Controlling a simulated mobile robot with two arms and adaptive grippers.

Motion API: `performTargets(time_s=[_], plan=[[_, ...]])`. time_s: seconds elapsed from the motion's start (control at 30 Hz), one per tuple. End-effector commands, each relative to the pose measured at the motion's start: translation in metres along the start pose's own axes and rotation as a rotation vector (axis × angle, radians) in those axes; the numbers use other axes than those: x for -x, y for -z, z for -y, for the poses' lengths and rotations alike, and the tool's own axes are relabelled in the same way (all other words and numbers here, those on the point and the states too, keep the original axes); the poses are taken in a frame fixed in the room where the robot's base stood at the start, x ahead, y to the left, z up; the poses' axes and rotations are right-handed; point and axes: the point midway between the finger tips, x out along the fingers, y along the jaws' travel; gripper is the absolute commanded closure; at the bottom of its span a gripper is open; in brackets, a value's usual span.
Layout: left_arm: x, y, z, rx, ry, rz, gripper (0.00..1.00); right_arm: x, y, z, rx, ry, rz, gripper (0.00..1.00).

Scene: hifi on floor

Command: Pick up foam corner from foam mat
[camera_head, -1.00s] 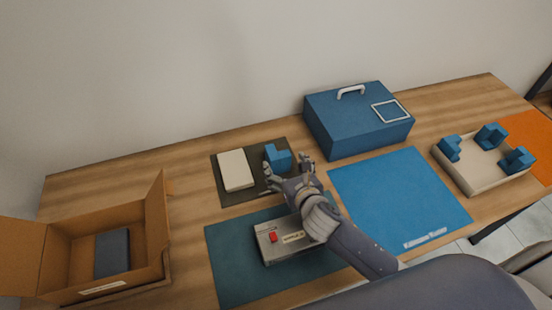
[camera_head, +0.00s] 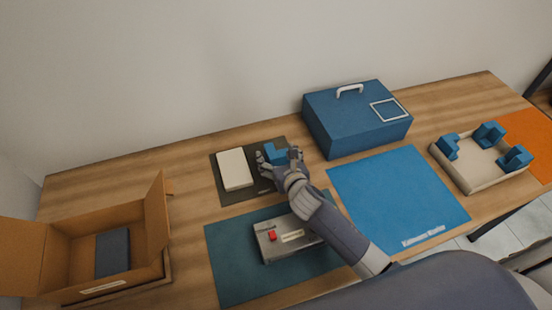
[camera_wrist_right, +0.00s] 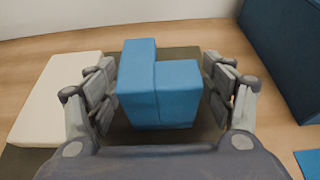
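A blue foam corner (camera_head: 276,153) stands on the dark foam mat (camera_head: 236,196), right of a cream block. My right gripper (camera_head: 279,162) is at the foam corner, with a finger on each side of it. In the right wrist view the foam corner (camera_wrist_right: 158,88) sits between the open fingers, and a gap shows on both sides. The near part of the foam corner is partly covered by the gripper in the head view. My left gripper is not in view.
The cream block (camera_head: 235,169) lies close on the left. A blue case (camera_head: 345,130) stands to the right. A grey device (camera_head: 280,243) lies on a teal mat (camera_head: 225,280) in front. A cream tray (camera_head: 470,180) with several blue corners is far right; an open carton (camera_head: 155,225) is left.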

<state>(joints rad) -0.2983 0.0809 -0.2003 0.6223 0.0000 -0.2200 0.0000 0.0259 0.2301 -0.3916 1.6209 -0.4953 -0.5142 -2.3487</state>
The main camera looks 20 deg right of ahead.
Motion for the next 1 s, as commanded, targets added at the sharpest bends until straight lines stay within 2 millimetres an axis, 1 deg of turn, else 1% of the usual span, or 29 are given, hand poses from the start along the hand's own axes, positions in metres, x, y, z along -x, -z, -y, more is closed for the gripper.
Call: performTargets(time_s=[0.03,0.13,0.43,0.53,0.67,0.8,1.0], plan=[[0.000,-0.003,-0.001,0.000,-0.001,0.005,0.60,0.000,0.000,0.000,0.000,0.000,0.000,0.41],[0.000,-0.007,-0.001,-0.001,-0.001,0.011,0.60,0.000,0.000,0.000,0.000,0.000,0.000,0.59],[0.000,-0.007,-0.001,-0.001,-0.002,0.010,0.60,0.000,0.000,0.000,0.001,0.000,-0.001,0.60],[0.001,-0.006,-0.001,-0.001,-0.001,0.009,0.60,0.002,-0.004,0.000,0.001,0.000,0.001,0.60],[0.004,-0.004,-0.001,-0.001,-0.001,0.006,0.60,0.008,-0.022,0.001,0.004,0.000,0.005,0.60],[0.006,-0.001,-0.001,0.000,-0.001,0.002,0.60,0.020,-0.049,0.001,0.005,-0.001,0.007,0.60],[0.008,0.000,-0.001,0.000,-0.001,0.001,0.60,0.033,-0.080,0.000,0.002,0.000,0.004,0.60]])
